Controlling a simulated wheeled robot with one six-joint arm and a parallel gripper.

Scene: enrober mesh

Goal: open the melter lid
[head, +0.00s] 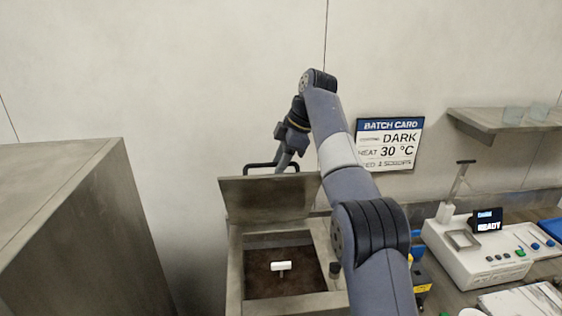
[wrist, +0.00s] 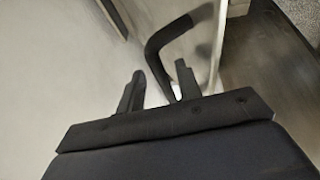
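The melter (head: 236,265) is a metal box in the lower middle of the head view. Its lid (head: 268,198) is raised and tilted up at the back edge, so the dark brown inside (head: 262,285) shows. A black bar handle (head: 258,165) runs along the lid's top; it also shows in the wrist view (wrist: 158,42). My gripper (head: 283,164) is at the handle's right part. In the wrist view my gripper's fingers (wrist: 158,85) stand apart, with a leg of the handle between them, nearer the right finger. Contact cannot be told.
A white T-shaped piece (head: 281,266) is in the melter opening. A tall metal cabinet (head: 70,220) stands at left. A white machine (head: 480,255) with a READY screen is at right, below a wall shelf (head: 500,119) and batch card (head: 389,144). The wall is close behind the lid.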

